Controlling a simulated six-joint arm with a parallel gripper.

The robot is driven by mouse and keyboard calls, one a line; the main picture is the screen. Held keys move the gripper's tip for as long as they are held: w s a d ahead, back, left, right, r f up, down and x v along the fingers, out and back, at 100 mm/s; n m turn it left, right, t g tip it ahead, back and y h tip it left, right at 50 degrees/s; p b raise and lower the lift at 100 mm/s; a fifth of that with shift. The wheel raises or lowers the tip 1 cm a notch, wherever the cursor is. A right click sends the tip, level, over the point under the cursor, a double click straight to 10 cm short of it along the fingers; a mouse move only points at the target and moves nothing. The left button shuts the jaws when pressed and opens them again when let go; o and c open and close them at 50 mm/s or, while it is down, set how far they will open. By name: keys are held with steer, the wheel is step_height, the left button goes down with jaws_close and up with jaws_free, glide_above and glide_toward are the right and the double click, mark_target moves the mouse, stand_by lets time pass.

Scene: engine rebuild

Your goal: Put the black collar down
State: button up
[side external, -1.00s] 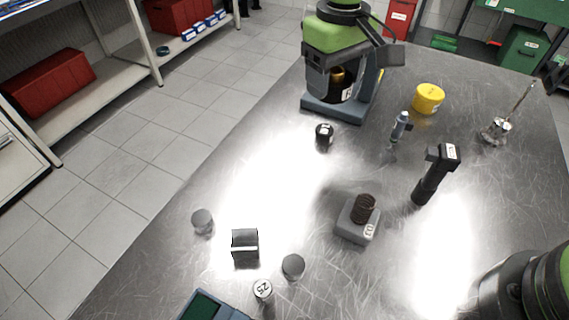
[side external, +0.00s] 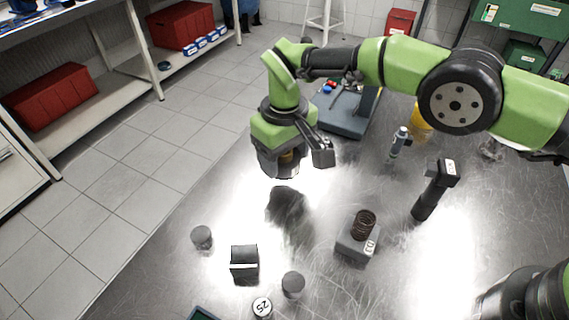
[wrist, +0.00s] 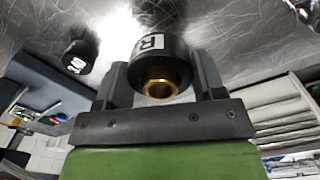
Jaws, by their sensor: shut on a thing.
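The black collar (wrist: 160,47) is between the two jaws of my gripper (wrist: 162,75) in the wrist view. It has a white label with an R, and a brass-coloured sleeve (wrist: 158,89) shows in its opening. In the side external view my gripper (side external: 284,168) points down over the left middle of the metal table, with a dark shadow on the tabletop below. The collar is hard to separate from the dark jaws there. It appears held above the table; the exact gap cannot be told.
A grey disc (side external: 202,237), a dark box (side external: 244,263), another disc (side external: 293,284) and a spring (side external: 364,224) on a grey block (side external: 353,247) stand nearer. A labelled black cylinder (wrist: 79,56) shows in the wrist view. A blue-grey tray (side external: 338,122) is behind. Bare table surrounds the shadow.

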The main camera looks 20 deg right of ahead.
steer(key=shift+f, duration=1.3)
steer(key=o, duration=1.2)
step_height(320, 180, up, 12)
